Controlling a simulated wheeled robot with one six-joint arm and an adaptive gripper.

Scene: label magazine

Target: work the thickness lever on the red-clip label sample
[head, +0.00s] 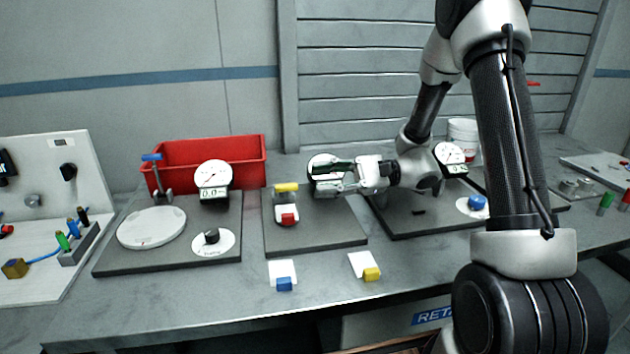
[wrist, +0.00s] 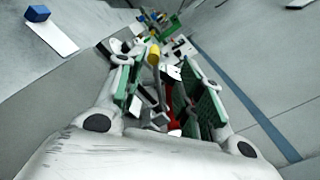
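The red-clip label sample (head: 287,219) lies on the middle dark plate, below the thickness gauge's lever with its yellow handle (head: 286,187). The white gauge dial (head: 318,160) stands behind my gripper and is partly covered by it. My gripper (head: 318,179) points left in the head view, with its fingertips just right of the yellow handle. In the wrist view my gripper (wrist: 152,68) has its green-padded fingers spread apart. The yellow handle (wrist: 153,56) shows ahead between the fingertips, and I see no contact. Something red, perhaps the clip, shows between the fingers.
A blue-clip sample (head: 284,277) and a yellow-clip sample (head: 368,267) lie on the bench in front. A red bin (head: 245,154) stands behind. Other gauges stand on the left plate (head: 125,262) and right plate (head: 405,230). The front bench strip is mostly free.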

